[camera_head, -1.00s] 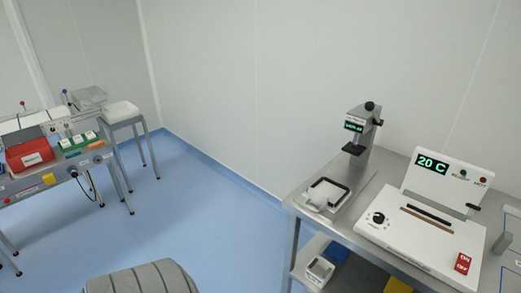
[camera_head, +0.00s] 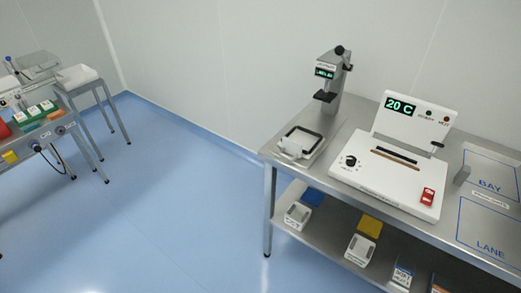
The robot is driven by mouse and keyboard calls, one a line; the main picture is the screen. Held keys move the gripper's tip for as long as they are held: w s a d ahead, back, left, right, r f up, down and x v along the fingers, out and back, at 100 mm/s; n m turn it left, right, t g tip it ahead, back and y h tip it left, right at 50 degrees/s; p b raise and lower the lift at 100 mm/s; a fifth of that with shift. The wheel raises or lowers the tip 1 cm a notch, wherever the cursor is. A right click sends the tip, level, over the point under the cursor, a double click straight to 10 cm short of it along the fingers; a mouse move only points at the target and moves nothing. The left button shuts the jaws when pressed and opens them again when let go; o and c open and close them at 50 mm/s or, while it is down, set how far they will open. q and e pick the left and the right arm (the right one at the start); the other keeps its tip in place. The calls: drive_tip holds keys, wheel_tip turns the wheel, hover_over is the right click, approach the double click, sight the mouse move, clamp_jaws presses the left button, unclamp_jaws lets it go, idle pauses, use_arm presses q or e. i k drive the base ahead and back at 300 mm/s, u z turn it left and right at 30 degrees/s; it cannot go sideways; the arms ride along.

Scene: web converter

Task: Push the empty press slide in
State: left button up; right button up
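The press (camera_head: 331,80) stands at the back left of the steel bench, a grey column with a black knob on top and a small green display. Its slide (camera_head: 298,143), a pale plate with a black frame and a white front part, lies pulled out in front of the column, near the bench's left edge. No item is clearly visible on the slide. Neither of my grippers shows in the head view.
A white heater unit (camera_head: 390,184) reading 20 C sits right of the press on the steel bench (camera_head: 467,232). BAY and LANE areas are marked further right. Bins and boxes stand on the lower shelf (camera_head: 333,246). Another work table (camera_head: 66,121) is at left. The blue floor between is clear.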

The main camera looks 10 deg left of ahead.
sight(298, 140)
drive_tip(key=k, duration=1.15)
drive_tip(key=u, duration=0.7)
drive_tip(key=i, duration=0.85)
drive_tip(key=z, duration=0.6)
drive_tip(key=i, duration=0.75)
drive_tip(key=z, duration=0.9)
